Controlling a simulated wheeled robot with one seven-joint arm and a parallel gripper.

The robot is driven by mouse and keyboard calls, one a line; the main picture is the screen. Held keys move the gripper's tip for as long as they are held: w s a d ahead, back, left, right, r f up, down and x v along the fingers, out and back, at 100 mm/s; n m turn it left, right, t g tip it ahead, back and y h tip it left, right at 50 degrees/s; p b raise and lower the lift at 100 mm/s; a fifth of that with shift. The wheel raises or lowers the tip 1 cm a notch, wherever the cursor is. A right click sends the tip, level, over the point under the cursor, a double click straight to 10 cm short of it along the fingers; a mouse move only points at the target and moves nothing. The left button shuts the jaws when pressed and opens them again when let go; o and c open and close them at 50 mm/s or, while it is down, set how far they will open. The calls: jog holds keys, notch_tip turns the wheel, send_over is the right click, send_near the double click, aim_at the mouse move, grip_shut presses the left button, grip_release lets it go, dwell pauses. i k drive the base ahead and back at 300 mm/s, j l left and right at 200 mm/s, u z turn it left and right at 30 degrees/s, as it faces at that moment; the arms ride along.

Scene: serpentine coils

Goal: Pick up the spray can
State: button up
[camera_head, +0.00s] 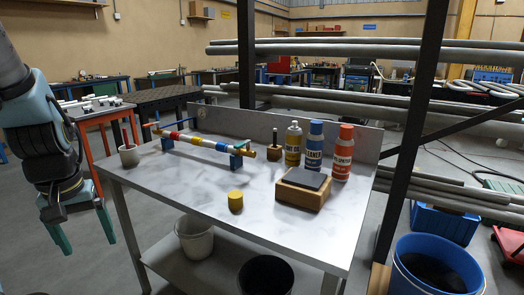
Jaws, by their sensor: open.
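Three upright containers stand together at the right back of the metal table (180,185). One is a yellow bottle or can (293,145), one is a blue can (314,150) and one is an orange-red can (343,153). I cannot tell for sure which one is the spray can. My gripper (86,240) hangs at the left, off the table's left edge, far from the containers. Its two green fingers are apart, with nothing between them.
A yellow cylinder (235,200) stands near the front edge. A dark post (408,150) rises just right of the table. The table's left front is clear.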

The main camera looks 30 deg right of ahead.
aim_at(293, 157)
jog(key=z, duration=1.4)
jog(key=l+u, duration=0.15)
jog(key=u, duration=0.35)
jog(key=l+u, duration=0.2)
jog(key=u, duration=0.25)
jog(key=l+u, duration=0.15)
jog(key=u, duration=0.35)
jog(key=l+u, duration=0.15)
jog(key=u, duration=0.35)
jog(key=k+l+u, duration=0.5)
jog(key=k+l, duration=0.5)
